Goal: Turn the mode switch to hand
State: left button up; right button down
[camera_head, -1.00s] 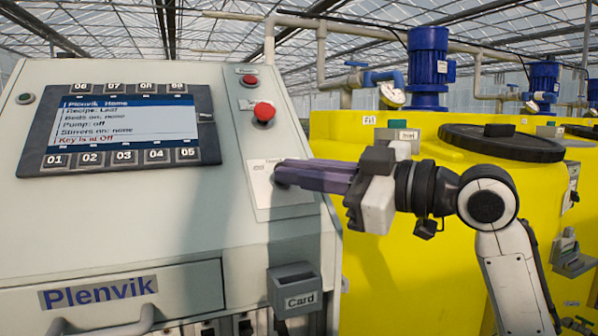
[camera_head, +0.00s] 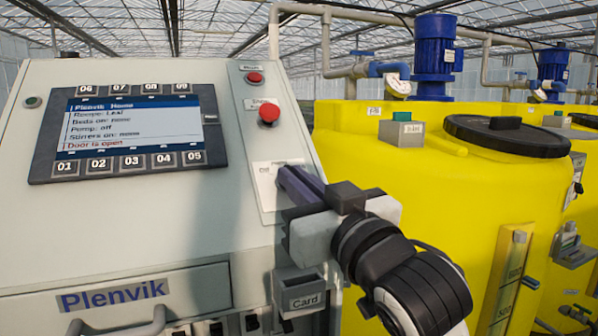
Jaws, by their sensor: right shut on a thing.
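The mode switch's light plate (camera_head: 265,180) is on the right side of the sloped panel front, below the red buttons. My right gripper (camera_head: 284,174) is at this plate, its purple-grey fingers shut on the mode switch. The fingers hide the switch itself, so its pointer cannot be seen. Small lettering on the plate is too small to read. The screen (camera_head: 130,133) shows "Door is open" in red on its bottom line. My left gripper is out of view.
Red buttons, including a mushroom button (camera_head: 269,112), sit above the plate. A grey card holder (camera_head: 300,293) is below my right gripper. A drawer handle (camera_head: 118,322) is at lower left. A yellow tank (camera_head: 420,200) stands close on the right.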

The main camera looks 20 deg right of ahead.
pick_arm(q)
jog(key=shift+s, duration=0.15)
pick_arm(e)
jog(key=shift+a+m+h, duration=0.1)
jog(key=shift+m+h, duration=0.7)
jog(key=shift+h, duration=0.1)
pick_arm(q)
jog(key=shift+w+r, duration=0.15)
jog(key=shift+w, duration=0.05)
pick_arm(e)
jog(key=c, duration=1.9)
grip_release()
